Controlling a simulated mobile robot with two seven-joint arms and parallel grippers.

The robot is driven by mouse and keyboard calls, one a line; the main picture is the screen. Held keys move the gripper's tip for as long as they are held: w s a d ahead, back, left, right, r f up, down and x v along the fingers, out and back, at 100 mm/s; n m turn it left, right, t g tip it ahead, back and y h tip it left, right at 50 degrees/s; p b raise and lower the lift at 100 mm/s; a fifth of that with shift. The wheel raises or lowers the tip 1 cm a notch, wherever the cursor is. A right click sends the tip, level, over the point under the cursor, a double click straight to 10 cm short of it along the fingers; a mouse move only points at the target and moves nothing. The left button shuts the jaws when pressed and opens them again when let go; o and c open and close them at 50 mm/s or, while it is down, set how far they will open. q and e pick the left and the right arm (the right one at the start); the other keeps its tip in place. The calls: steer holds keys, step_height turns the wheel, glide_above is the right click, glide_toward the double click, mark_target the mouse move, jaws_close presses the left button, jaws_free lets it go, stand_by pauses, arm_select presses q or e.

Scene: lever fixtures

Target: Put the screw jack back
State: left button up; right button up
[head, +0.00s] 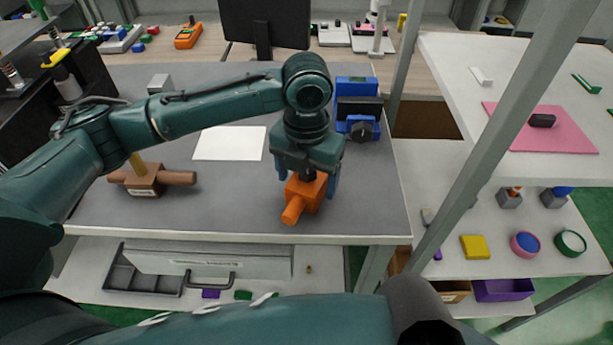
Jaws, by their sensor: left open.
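An orange block with a thick round handle (305,194) stands on the grey bench mat near its front edge. I cannot tell for sure whether it is the screw jack. My left gripper (308,178) points down right over it. Its fingers are open, one on each side of the block's upper part, and hide some of it. I cannot tell whether they touch it. A brown fixture with a handle to the side and an upright lever (145,180) stands at the left of the bench. My right gripper is not in view.
A blue vise-like device (358,108) stands behind the gripper, and a white sheet (229,143) lies to its left. A slanting grey post (495,125) and a shelf with a pink mat (565,139) are at the right. The mat's front middle is clear.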

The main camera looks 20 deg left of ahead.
arm_select(q)
step_height(320, 180, up, 12)
steer(key=shift+f+p, duration=0.1)
steer(key=shift+p, duration=0.2)
stand_by(0.4)
